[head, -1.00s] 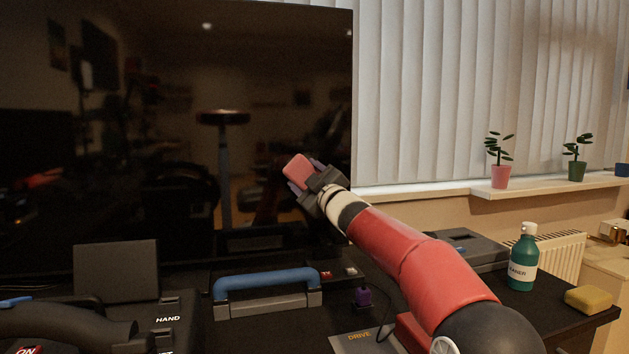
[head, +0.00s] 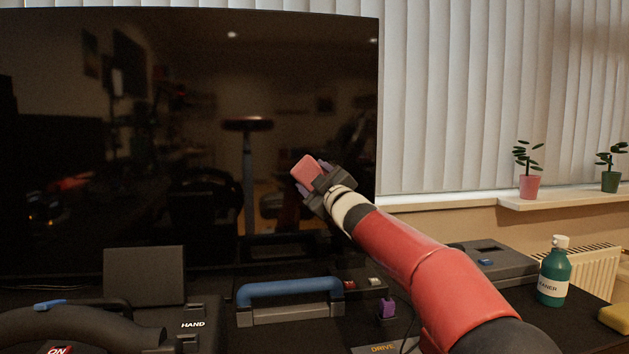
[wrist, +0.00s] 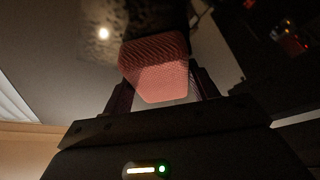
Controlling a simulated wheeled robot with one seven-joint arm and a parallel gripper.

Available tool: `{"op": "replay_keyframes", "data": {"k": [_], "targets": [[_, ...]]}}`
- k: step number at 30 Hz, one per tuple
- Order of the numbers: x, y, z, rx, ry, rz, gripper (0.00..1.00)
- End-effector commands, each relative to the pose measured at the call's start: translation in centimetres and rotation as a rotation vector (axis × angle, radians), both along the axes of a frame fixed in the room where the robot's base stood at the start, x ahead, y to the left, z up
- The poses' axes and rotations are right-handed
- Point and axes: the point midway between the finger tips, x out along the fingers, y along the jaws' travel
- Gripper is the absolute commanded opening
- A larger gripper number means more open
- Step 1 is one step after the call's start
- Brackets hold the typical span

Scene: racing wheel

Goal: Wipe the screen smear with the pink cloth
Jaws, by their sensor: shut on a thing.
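The pink cloth (head: 306,168) is a small block-like pad at the end of my gripper (head: 314,179). My gripper is shut on it, in front of the lower right part of the big dark screen (head: 120,140). In the wrist view the cloth (wrist: 155,72) sits between the two fingers, with its far end towards the screen. I cannot tell whether it touches the screen. A mottled patch (wrist: 92,42) shows on the screen beyond the cloth, near a bright reflection; it looks like the smear. I cannot make out the smear in the head view.
Below the screen are a blue-handled bar (head: 290,290), a black panel (head: 144,276) and a purple-topped control (head: 387,307). A green cleaner bottle (head: 553,274) and a yellow sponge (head: 615,318) stand at the right. Potted plants (head: 529,186) are on the sill.

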Motion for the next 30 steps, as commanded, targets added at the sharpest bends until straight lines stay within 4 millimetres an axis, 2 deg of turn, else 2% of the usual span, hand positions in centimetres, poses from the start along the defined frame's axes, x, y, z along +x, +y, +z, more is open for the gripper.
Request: {"op": "replay_keyframes", "data": {"k": [5, 15, 22, 30], "targets": [[0.2, -0.6, 0.1, 0.0, 0.001, -0.002, 0.4], [1.1, -3.3, 0.0, -0.001, 0.0, -0.002, 0.4], [1.4, -4.3, 0.0, 0.0, 0.0, -0.001, 0.4], [2.1, -6.6, 0.0, 0.0, 0.0, -0.002, 0.4]]}}
